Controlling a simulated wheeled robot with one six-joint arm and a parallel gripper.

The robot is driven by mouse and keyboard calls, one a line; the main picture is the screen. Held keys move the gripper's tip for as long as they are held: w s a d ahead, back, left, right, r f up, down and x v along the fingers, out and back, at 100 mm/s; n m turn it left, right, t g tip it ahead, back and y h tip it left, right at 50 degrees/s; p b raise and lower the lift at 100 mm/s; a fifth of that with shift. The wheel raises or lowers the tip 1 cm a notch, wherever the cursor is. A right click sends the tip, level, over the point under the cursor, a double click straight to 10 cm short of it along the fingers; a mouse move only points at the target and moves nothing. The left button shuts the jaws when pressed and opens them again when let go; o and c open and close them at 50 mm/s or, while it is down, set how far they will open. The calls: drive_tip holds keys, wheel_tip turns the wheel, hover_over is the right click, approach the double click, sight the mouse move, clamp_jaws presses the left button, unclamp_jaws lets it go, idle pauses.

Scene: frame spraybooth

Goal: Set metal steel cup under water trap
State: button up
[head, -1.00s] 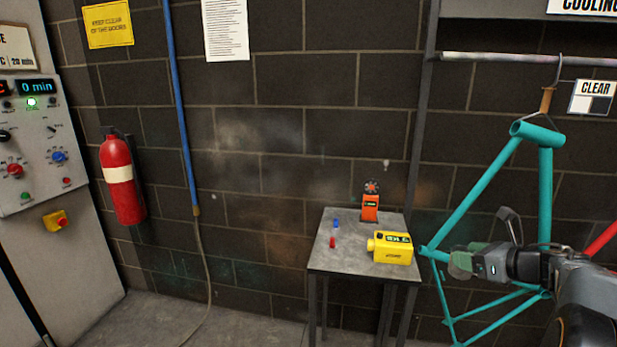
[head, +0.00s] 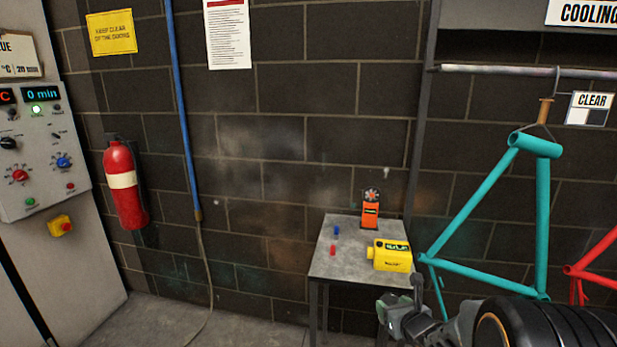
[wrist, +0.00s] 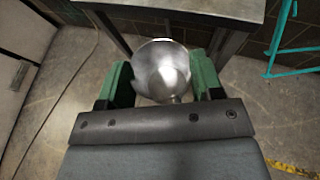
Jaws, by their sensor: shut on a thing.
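A shiny round steel cup (wrist: 162,66) is between the two green fingers of my gripper (wrist: 160,88) in the wrist view. The fingers are shut on its sides. It hangs above the concrete floor, close to a metal table's legs. In the head view my gripper (head: 392,314) is low at the right, in front of the table's right side; I cannot make out the cup there. A blue pipe (head: 182,120) runs down the wall to a brass-coloured end (head: 198,215), with a thin hose below. I cannot clearly identify the water trap.
The small metal table (head: 340,262) holds a yellow device (head: 390,256), an orange device (head: 370,213) and small red and blue pieces. A teal bike frame (head: 470,215) hangs at right. Floor below the pipe looks clear.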

drive_tip(key=shift+n+y, duration=0.6)
drive_tip(key=shift+y, duration=0.1)
drive_tip(key=a, duration=0.5)
drive_tip(key=shift+s+a, duration=0.1)
drive_tip(key=shift+a, duration=0.15)
